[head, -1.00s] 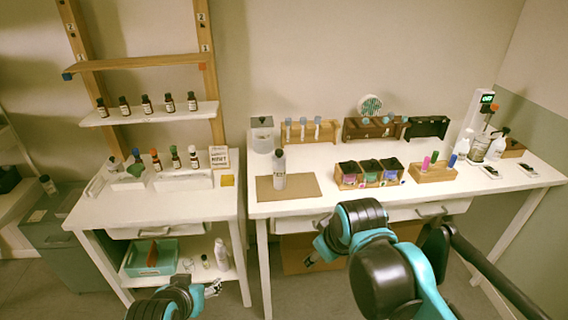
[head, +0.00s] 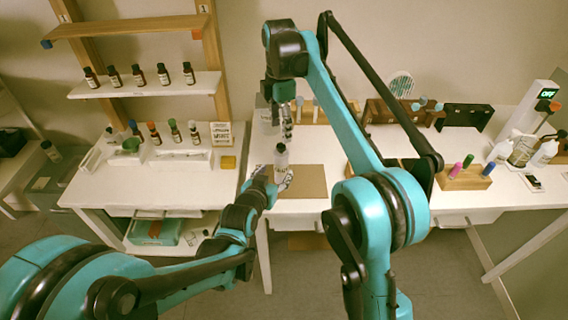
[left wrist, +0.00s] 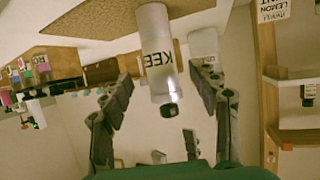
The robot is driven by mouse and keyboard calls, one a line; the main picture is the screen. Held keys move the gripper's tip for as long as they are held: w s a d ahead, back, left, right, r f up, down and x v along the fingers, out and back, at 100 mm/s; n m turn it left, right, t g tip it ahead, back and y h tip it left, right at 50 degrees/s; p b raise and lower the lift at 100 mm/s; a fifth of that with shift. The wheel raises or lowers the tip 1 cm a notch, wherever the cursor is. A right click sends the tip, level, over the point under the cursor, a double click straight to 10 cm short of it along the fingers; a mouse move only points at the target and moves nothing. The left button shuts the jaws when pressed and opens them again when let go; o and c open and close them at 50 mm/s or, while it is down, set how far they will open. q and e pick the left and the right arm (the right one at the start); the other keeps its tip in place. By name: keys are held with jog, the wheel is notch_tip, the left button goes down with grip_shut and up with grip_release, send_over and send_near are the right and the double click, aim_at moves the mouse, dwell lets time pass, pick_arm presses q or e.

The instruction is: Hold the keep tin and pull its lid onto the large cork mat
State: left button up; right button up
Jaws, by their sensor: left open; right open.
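The keep tin (head: 281,159) is a pale cylinder with a black lid (head: 280,148), standing upright at the left part of the large cork mat (head: 309,184). In the left wrist view the tin (left wrist: 156,45) shows part of its dark lettering, and its lid (left wrist: 168,109) points down the picture. My left gripper (head: 270,178) is open, with one finger on each side of the tin; a gap shows on both sides in the wrist view. My right gripper (head: 289,122) is open and empty above the lid, fingers pointing down.
A wooden block with coloured tubes (head: 464,177) stands right of my right arm. Dark racks (head: 464,117) line the back. My right arm hides the middle of the bench. The left table (head: 120,183) holds several bottles and a yellow block (head: 228,162).

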aim_at(279, 168)
pick_arm(q)
jog(key=x, duration=0.6)
jog(key=shift+w+d+f, duration=0.1)
jog(key=shift+w+f, duration=0.15)
jog(key=shift+w, duration=0.1)
grip_shut()
pick_arm(e)
jog(key=shift+o, duration=1)
notch_tip(279, 168, down, 8)
jog(key=m, duration=0.4)
jog(key=shift+r+m, duration=0.1)
jog(key=shift+m, duration=0.2)
jog(key=c, duration=1.4)
